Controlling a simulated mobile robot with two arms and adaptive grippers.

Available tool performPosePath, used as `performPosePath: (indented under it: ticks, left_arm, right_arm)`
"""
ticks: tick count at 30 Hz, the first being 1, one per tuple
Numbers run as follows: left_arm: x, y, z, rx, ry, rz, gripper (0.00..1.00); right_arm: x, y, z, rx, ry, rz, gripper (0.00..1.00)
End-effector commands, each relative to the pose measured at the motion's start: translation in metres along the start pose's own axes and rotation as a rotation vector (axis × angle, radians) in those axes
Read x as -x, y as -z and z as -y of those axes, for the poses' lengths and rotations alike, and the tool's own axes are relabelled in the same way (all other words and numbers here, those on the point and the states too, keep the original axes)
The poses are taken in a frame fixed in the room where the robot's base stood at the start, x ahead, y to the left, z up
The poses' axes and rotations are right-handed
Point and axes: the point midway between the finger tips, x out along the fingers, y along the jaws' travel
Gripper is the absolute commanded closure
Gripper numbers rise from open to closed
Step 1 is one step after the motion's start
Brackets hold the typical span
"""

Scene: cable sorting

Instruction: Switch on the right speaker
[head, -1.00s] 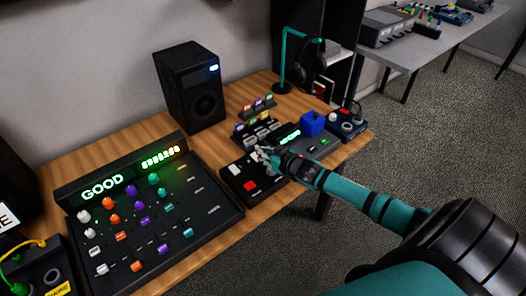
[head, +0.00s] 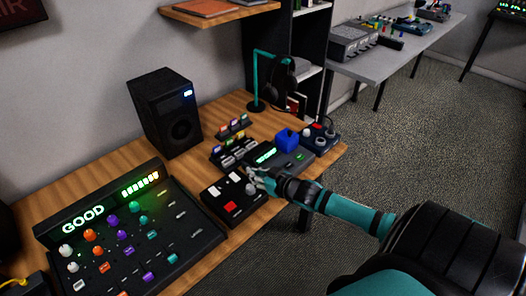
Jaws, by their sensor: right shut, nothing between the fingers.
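The right speaker (head: 166,112) is a black box standing upright at the back of the wooden desk, with a small blue-white light (head: 188,93) lit near the top right of its front. My right gripper (head: 253,175) is shut and empty. It is over the right part of the desk, by the grey knob of a black switch box (head: 214,207) with white and red buttons. I cannot tell whether it touches the knob. It is well apart from the speaker, to its right and nearer to me. My left gripper is out of view.
A device with a blue block (head: 287,140), small racks (head: 233,126) and a headphone stand (head: 256,80) crowd the right side. Bare desk (head: 112,159) shows left of the speaker.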

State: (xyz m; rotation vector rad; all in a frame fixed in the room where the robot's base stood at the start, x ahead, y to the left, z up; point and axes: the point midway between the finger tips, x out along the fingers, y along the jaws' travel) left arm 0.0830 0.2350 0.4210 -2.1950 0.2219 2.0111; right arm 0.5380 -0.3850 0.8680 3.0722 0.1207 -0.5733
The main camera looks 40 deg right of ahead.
Motion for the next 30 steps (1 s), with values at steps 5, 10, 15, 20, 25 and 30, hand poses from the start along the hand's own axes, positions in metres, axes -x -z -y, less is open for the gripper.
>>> performPosePath:
  ticks: [5,10,15,20,25,30]
  left_arm:
    - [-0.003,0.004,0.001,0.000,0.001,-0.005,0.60]
    - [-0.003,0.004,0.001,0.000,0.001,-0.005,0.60]
    - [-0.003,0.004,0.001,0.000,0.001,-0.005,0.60]
    - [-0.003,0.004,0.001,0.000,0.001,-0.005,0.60]
    - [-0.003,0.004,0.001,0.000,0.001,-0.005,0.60]
    - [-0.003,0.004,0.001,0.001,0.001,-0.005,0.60]
  right_arm:
    - [0.024,-0.007,0.000,0.000,0.000,0.002,1.00]
    - [0.033,-0.008,0.000,0.000,0.000,-0.001,1.00]
    - [0.034,-0.008,0.000,0.000,0.000,-0.001,1.00]
    - [0.034,-0.008,0.000,0.000,0.000,-0.001,1.00]
    - [0.034,-0.008,0.000,0.000,0.000,-0.001,1.00]
    - [0.035,-0.013,0.006,-0.001,-0.003,0.016,1.00]
